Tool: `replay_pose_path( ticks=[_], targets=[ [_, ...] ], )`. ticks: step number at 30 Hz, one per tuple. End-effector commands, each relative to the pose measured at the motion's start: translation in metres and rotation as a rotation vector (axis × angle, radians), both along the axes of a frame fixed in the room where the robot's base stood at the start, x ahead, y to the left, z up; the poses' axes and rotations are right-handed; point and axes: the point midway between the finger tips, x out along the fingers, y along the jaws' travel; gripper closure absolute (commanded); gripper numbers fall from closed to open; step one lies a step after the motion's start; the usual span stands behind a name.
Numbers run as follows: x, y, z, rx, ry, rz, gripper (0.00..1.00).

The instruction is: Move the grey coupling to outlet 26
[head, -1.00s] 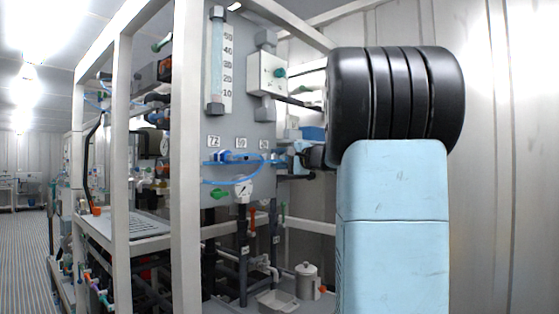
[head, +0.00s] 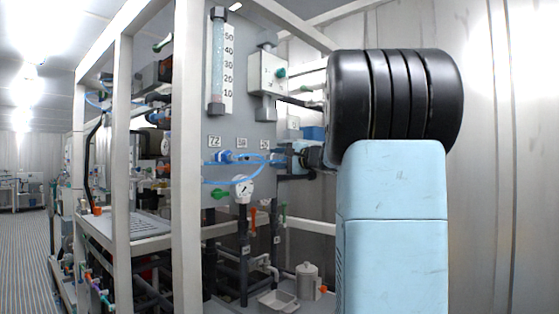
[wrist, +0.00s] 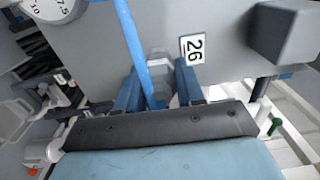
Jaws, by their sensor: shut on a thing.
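My gripper (wrist: 160,82) is shut on a grey coupling (wrist: 158,64) in the wrist view, its two blue fingers on either side of it. A blue hose (wrist: 132,38) runs down across the view to between the fingers. The plate marked 26 (wrist: 194,50) is on the grey panel just right of the coupling. In the head view my gripper (head: 281,157) is close to the panel, just below the rightmost number plate (head: 264,144). The coupling's front end and the outlet are hidden, so I cannot tell whether they touch.
A plate marked 72 (head: 214,141) has a blue fitting (head: 224,157) below it. A pressure gauge (head: 243,189) sits under the hose. A white frame post (head: 186,160) stands left of the panel. A grey block (wrist: 284,36) juts out right of plate 26.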

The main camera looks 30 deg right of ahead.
Motion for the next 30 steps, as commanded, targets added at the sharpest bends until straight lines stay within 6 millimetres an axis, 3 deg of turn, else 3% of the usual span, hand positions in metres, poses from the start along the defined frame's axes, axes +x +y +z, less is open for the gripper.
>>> replay_pose_path(
  ticks=[10, 20, 30],
  targets=[
    [0.000, 0.000, 0.000, 0.000, 0.000, 0.000, 0.33],
    [-0.004, -0.002, 0.000, 0.000, 0.000, -0.001, 0.33],
    [-0.057, -0.021, -0.001, -0.001, 0.000, -0.001, 0.33]
  ],
)
